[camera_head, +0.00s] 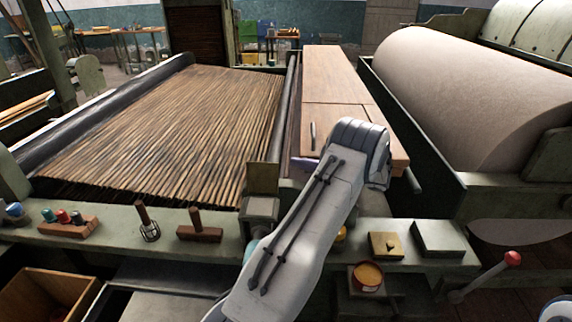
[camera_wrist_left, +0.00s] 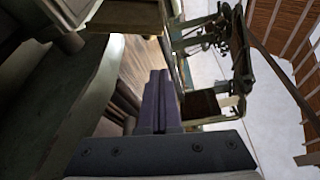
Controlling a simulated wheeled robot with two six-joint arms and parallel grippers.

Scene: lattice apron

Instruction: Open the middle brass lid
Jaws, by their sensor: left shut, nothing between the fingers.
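A small box (camera_head: 260,208) on the green rail has a brass-coloured lid (camera_head: 263,178) standing upright, just left of my left arm. To the right of the arm, a flat square brass lid (camera_head: 378,250) with a small knob lies down. A dark flat-topped block (camera_head: 438,238) sits beside it. My arm covers the stretch of rail between the upright lid and the flat one. My right gripper is not in view.
A bed of wooden slats (camera_head: 180,115) fills the left, with a wooden board (camera_head: 335,85) beside it and a large pale roller (camera_head: 475,90) at right. Handled tools (camera_head: 198,228) stand on the left rail. A yellow-topped pot (camera_head: 368,275) and red-knobbed lever (camera_head: 512,259) are at front right.

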